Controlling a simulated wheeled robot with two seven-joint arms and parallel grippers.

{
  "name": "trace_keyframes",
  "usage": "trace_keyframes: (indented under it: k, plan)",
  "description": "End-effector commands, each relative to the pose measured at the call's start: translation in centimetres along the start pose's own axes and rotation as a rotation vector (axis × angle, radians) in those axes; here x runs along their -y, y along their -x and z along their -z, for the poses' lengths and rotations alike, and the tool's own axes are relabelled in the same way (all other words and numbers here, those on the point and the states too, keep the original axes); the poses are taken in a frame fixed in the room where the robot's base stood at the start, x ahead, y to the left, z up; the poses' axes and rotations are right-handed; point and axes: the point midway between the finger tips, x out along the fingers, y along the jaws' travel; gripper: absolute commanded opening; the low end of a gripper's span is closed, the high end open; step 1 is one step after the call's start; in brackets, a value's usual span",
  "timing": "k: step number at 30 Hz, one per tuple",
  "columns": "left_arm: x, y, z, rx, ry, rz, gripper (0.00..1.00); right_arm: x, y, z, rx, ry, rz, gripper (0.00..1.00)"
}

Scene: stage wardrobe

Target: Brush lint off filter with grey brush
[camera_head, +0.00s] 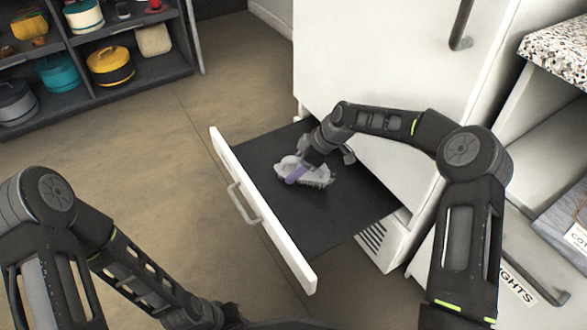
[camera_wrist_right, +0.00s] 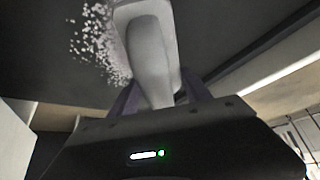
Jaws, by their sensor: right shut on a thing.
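A grey brush (camera_head: 316,177) with bristles along its edge is held over the dark filter (camera_head: 330,205), a flat black surface in the pulled-out white drawer. My right gripper (camera_head: 297,172) is shut on the brush's handle. The brush is low over the filter; I cannot tell if the bristles touch it. In the right wrist view the brush (camera_wrist_right: 150,50) sits between the fingers, with a patch of pale lint-like flecks (camera_wrist_right: 100,42) beside it. My left arm is at the lower left of the head view; its gripper is not in view.
The drawer front (camera_head: 262,210) has a bar handle and stands out over the floor. The white cabinet (camera_head: 390,60) rises behind the drawer. A dark shelf (camera_head: 100,95) with several round containers is at the upper left. The floor between is clear.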

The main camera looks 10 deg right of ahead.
Motion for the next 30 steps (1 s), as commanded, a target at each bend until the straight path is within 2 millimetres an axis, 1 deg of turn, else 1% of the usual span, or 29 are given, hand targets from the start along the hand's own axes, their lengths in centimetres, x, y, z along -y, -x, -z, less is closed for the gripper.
trace_keyframes:
  k: [1,9,23,30]
  plan:
    - [0.1,-0.1,-0.8,0.018,-0.002,0.001,0.22,-0.4,0.1,-0.5,0.002,-0.003,-0.001,0.0]
    - [0.1,-0.2,-0.8,0.018,-0.001,0.001,0.22,-1.8,1.0,-1.6,0.0,-0.003,-0.001,0.0]
    - [0.2,-0.3,-0.8,0.018,-0.001,0.001,0.22,-2.2,1.2,-1.7,-0.002,-0.001,-0.002,0.0]
    - [0.3,-0.7,-0.8,0.018,-0.001,0.001,0.22,-3.7,1.8,-3.2,-0.001,-0.003,-0.005,0.0]
